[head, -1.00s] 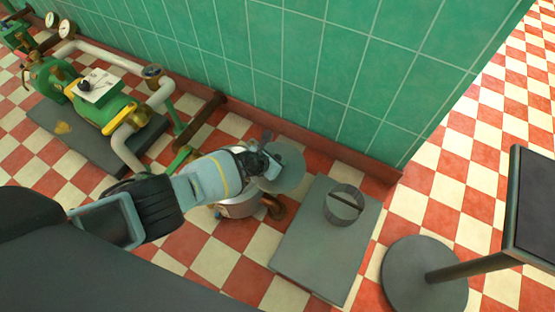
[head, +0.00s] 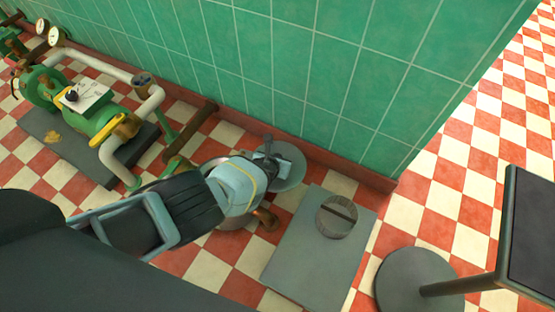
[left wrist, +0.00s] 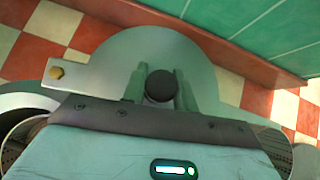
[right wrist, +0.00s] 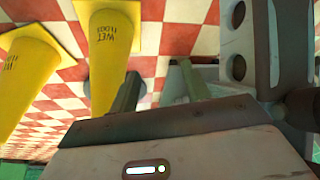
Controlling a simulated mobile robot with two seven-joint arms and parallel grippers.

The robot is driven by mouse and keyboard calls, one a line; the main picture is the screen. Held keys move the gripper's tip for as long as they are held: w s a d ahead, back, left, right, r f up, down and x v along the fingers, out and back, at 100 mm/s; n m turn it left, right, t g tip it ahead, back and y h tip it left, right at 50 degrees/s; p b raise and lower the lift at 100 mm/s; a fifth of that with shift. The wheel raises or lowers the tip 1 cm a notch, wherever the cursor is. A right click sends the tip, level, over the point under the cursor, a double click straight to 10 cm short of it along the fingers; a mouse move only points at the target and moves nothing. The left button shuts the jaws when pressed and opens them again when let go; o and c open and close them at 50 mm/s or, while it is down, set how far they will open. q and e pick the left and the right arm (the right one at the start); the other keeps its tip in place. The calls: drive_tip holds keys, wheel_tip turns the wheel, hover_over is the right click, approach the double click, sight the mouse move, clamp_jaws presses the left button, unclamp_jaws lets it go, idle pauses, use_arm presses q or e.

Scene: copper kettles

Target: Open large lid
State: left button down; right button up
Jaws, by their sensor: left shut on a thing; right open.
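The large lid (head: 289,179) is a grey disc beside the green tiled wall. It also fills the upper middle of the left wrist view (left wrist: 150,50), with a dark round knob (left wrist: 160,86) and a brass bolt at its left edge. My left gripper (left wrist: 160,88) is shut on the knob. The kettle (head: 229,222) lies mostly hidden under my left arm, and a brown spout-like part (head: 265,219) shows beside it. The lid appears shifted from the kettle toward the wall; its exact tilt is hard to tell. My right gripper (right wrist: 160,85) is open and empty.
A grey floor plate (head: 310,255) with a round slotted piece (head: 337,216) lies right of the kettle. A green pump with pipes (head: 105,118) stands left. A round-based stand (head: 415,275) is at right. Yellow wet-floor cones (right wrist: 110,50) show in the right wrist view.

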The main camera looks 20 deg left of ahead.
use_arm(q)
drive_tip(key=shift+w+d+n, duration=0.15)
drive_tip(key=shift+w+n, duration=0.25)
use_arm(e)
drive_tip(key=shift+s+f, duration=0.25)
drive_tip(key=shift+f, duration=0.05)
drive_tip(key=shift+w, duration=0.3)
use_arm(q)
drive_tip(key=c, duration=1.2)
unclamp_jaws()
drive_tip(key=shift+y, duration=0.3)
use_arm(e)
drive_tip(key=shift+w, duration=0.1)
use_arm(q)
drive_tip(key=shift+s, duration=0.1)
drive_tip(key=p+v, duration=0.2)
drive_tip(key=v, duration=0.1)
drive_tip(key=p+v, duration=0.3)
drive_tip(key=shift+w+r+p, duration=0.2)
drive_tip(key=shift+r+p, duration=0.05)
drive_tip(key=shift+p, duration=0.05)
drive_tip(key=shift+p+v, duration=0.65)
drive_tip(key=shift+v, duration=0.15)
drive_tip(key=shift+s+f, duration=0.15)
use_arm(e)
wheel_tip(320, 180, up, 8)
drive_tip(key=w, duration=0.1)
drive_tip(key=shift+t, duration=0.4)
drive_tip(key=shift+w, duration=0.15)
